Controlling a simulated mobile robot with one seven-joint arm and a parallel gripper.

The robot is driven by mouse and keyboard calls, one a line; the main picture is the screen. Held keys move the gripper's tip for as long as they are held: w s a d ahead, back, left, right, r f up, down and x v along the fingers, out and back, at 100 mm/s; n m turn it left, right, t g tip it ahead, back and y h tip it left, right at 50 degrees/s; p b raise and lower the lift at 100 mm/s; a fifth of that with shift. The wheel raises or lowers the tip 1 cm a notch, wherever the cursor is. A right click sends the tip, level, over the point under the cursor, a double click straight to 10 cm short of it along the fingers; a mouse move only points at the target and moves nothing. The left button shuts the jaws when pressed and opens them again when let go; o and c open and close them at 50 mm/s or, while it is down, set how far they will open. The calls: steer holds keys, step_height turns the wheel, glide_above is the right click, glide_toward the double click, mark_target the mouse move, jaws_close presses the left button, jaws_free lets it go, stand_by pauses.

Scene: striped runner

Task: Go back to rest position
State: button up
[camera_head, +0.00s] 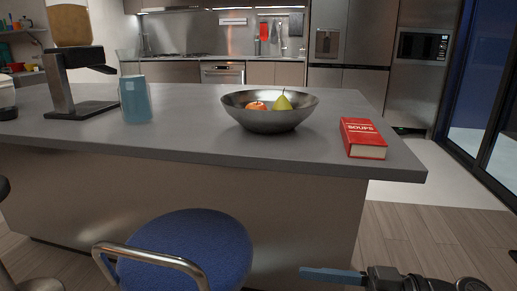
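My gripper (332,275) shows at the bottom edge, right of centre, as a flat blue-grey finger part pointing left. Dark links of my arm run from it to the right along the bottom edge. It is low in front of the kitchen island (230,148), below the countertop's level in the picture. Only one finger part shows clearly, so I cannot tell whether it is open or shut. I see nothing held in it.
A blue stool (190,245) with a metal rail stands left of my gripper. On the island are a metal bowl (268,120) of fruit, a red book (362,140), a blue cup (135,100) and a coffee machine (62,95). Bare floor (430,235) lies at the right.

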steer(key=w+a+r+m+t+h, duration=0.1)
steer(key=w+a+m+t+h, duration=0.4)
steer(key=w, duration=0.3)
steer(key=w+a+r+m+t+h, duration=0.15)
steer(key=r+t+h, duration=0.25)
steer(key=r, duration=0.4)
steer(key=w+a+r+m+t+h, duration=0.1)
steer(key=w+r+m+t+h, duration=0.2)
steer(key=r, duration=0.4)
steer(key=s+a+r+m+t+h, duration=0.2)
steer(key=s+r+m+t+h, duration=0.25)
steer(key=s+r+t, duration=1.2)
steer(key=s+r+g+p, duration=0.2)
steer(key=r+p, duration=1.7)
steer(key=r, duration=0.2)
steer(key=s+r+g+h+p, duration=0.1)
steer(key=s+r+g+p, duration=0.1)
steer(key=r+p, duration=1.7)
step_height(320, 180, up, 4)
steer(key=shift+s+d+f+n, duration=0.25)
steer(key=shift+d+n, duration=0.05)
steer(key=shift+d, duration=0.05)
steer(key=shift+r+g+p, duration=0.15)
steer(key=shift+g+p, duration=0.1)
steer(key=shift+p, duration=0.1)
steer(key=shift+c, duration=0.6)
steer(key=shift+s, duration=0.1)
